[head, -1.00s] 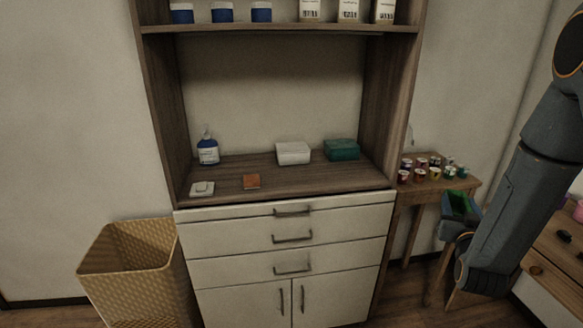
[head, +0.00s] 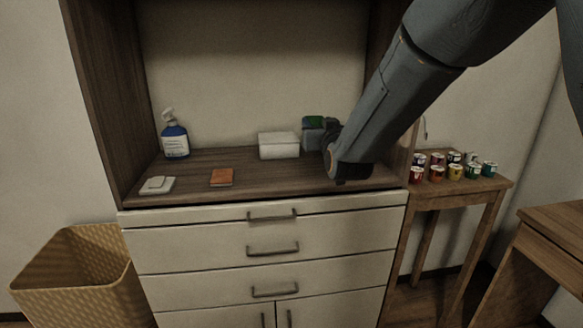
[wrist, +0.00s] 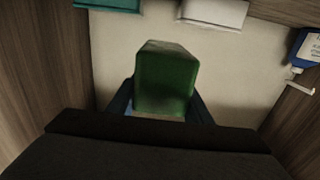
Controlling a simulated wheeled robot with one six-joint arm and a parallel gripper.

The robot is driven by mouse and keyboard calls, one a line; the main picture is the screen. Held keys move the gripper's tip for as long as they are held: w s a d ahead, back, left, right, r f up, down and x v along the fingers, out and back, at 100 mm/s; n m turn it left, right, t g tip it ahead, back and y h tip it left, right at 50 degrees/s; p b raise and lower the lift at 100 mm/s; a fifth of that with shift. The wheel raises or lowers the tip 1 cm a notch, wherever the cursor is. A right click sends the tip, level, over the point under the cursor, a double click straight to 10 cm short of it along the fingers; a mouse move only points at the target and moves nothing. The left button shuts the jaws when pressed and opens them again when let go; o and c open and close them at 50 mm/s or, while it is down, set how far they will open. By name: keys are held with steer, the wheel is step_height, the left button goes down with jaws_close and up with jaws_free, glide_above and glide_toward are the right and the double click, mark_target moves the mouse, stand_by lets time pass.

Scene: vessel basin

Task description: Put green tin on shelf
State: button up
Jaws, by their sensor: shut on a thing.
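The green tin (wrist: 166,82) is a block-like dark green thing with rounded edges. In the wrist view it sits between the two fingers of my gripper (wrist: 160,108), which is shut on it. In the head view only a small green part of the tin (head: 313,122) shows, above the grey fingers of my gripper (head: 315,133). My gripper is in front of the right part of the cabinet's open bay, over the wooden shelf board (head: 250,193). My forearm covers the bay's right side. I cannot tell whether the tin touches anything else.
A white box (head: 279,146), an orange block (head: 221,177), a small white item (head: 157,185) and a blue spray bottle (head: 174,138) stand on the board. A teal box (wrist: 108,4) is near the white one. Several small cans (head: 455,172) stand on a side table.

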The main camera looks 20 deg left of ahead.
steer(key=f, duration=0.5)
steer(key=f+p, duration=0.1)
steer(key=f, duration=0.3)
steer(key=shift+a+f, duration=0.2)
steer(key=shift+f, duration=0.15)
steer(key=shift+f, duration=0.2)
steer(key=o, duration=1.1)
steer(key=shift+r, duration=0.1)
